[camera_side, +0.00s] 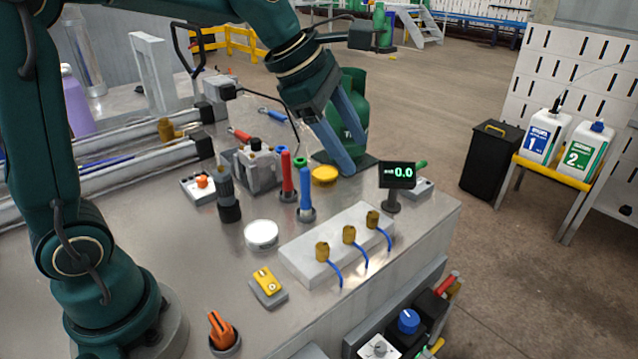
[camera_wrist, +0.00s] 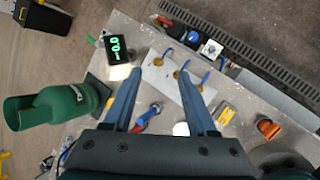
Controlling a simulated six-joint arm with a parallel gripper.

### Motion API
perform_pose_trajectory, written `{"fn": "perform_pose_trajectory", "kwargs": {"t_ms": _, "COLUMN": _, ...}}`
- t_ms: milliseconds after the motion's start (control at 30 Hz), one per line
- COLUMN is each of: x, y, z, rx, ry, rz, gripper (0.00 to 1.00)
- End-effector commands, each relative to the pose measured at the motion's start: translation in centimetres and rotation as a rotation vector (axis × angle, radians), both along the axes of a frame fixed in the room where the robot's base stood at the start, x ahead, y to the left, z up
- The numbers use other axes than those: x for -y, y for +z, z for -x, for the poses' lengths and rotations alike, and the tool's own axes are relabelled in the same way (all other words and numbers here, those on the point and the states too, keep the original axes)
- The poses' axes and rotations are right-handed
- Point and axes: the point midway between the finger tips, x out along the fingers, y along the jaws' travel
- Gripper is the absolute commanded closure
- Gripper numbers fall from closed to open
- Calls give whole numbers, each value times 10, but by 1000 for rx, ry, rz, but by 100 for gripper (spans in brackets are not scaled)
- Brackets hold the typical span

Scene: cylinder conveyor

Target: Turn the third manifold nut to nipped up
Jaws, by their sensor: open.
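The manifold is a pale block (camera_side: 298,260) near the table's front right edge, with three brass nuts in a row, each with a blue hose. The nuts are the near one (camera_side: 322,251), the middle one (camera_side: 348,234) and the far one (camera_side: 373,219). No numbering shows, so I cannot tell which is third. In the wrist view the manifold (camera_wrist: 165,85) lies between and beyond my fingers. My gripper (camera_side: 356,158) is open and empty, above and behind the manifold, apart from the nuts. A small display (camera_side: 398,175) beside the far end reads 0.0.
A green gas cylinder (camera_side: 354,95) stands close behind my gripper. A red-handled tool (camera_side: 287,172) and a blue-handled tool (camera_side: 306,190) stand upright left of the fingers. A yellow round lid (camera_side: 324,177), a white disc (camera_side: 261,234) and a yellow switch box (camera_side: 267,282) are nearby.

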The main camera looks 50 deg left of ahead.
Motion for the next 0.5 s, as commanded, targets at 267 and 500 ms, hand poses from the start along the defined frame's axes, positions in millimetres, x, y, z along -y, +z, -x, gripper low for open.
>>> {"fn": "perform_pose_trajectory", "kwargs": {"t_ms": 267, "x": -10, "y": -66, "z": -54, "rx": -192, "ry": 282, "rz": 185, "gripper": 42}}
{"fn": "perform_pose_trajectory", "kwargs": {"t_ms": 500, "x": -16, "y": -106, "z": -56, "rx": -282, "ry": 305, "rz": 190, "gripper": 42}}
